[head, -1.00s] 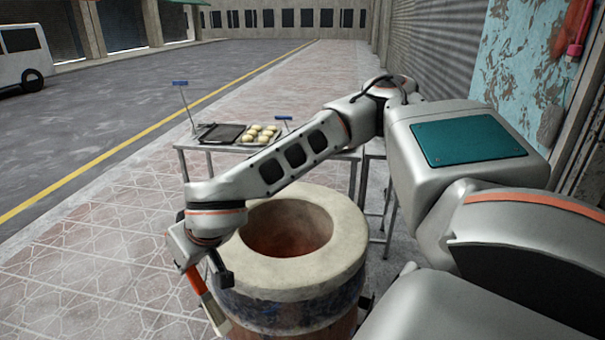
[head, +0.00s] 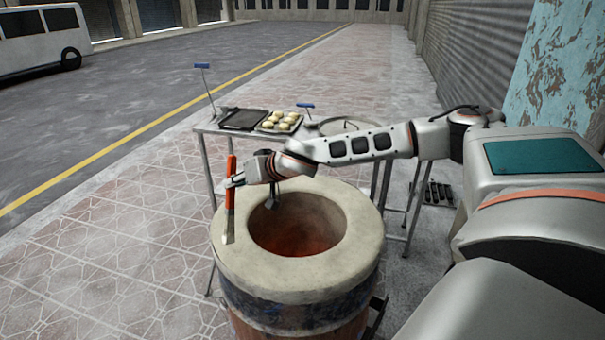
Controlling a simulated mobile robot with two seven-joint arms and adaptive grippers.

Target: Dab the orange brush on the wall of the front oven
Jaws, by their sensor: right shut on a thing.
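The front oven (head: 345,264) is a barrel with a thick pale stone rim and a round, reddish-brown opening. My right gripper (head: 236,180) is over the left part of the rim, shut on the orange brush (head: 231,195). The brush hangs nearly upright, its orange handle up and its pale bristle end down, in front of the rim's left side in the picture. I cannot tell whether the bristles touch the rim. The brush is left of the opening, not inside it. My left gripper is not in view.
Behind the oven stands a metal table (head: 208,128) with a dark tray (head: 243,119), a tray of pale dough balls (head: 280,121), blue-handled tools (head: 203,66) and a round lid-like thing (head: 338,126). A dark rack (head: 437,194) lies on the ground at right. The left pavement is clear.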

